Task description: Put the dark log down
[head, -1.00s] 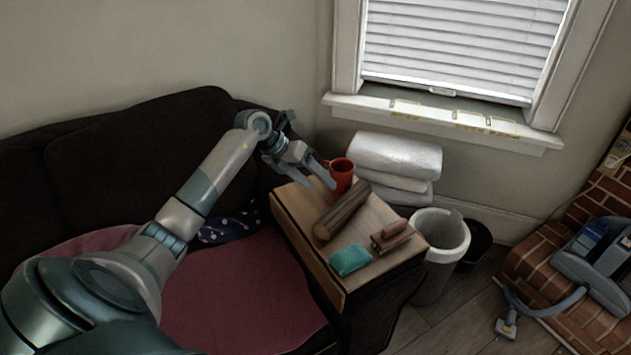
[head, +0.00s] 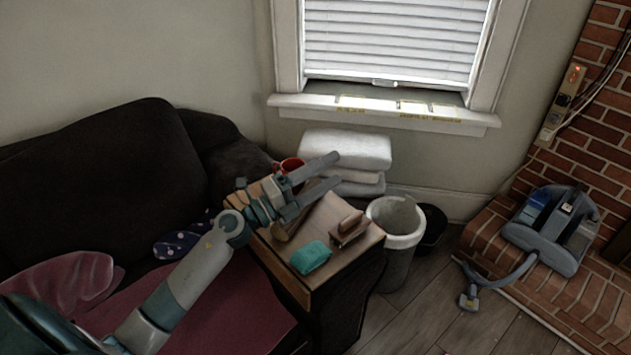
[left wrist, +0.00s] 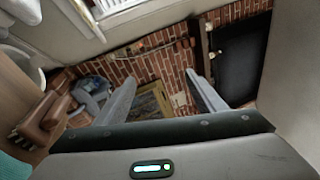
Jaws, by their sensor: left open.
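The dark log (head: 290,228) lies on the wooden tabletop (head: 272,257) over the sofa arm. My left gripper (head: 337,170) is above the tabletop, and its hand and lower finger hide much of the log. Its two fingers are spread, with nothing between them; they also show apart and empty in the left wrist view (left wrist: 160,85). The log cannot be made out in the left wrist view. My right gripper is not in view.
A red mug (head: 291,164) stands behind my left gripper. A teal cloth-like item (head: 311,257) and a small brown wooden object (head: 349,230) are on the tabletop's front half. White folded bedding (head: 345,149) and a pale bin (head: 397,225) stand beyond it.

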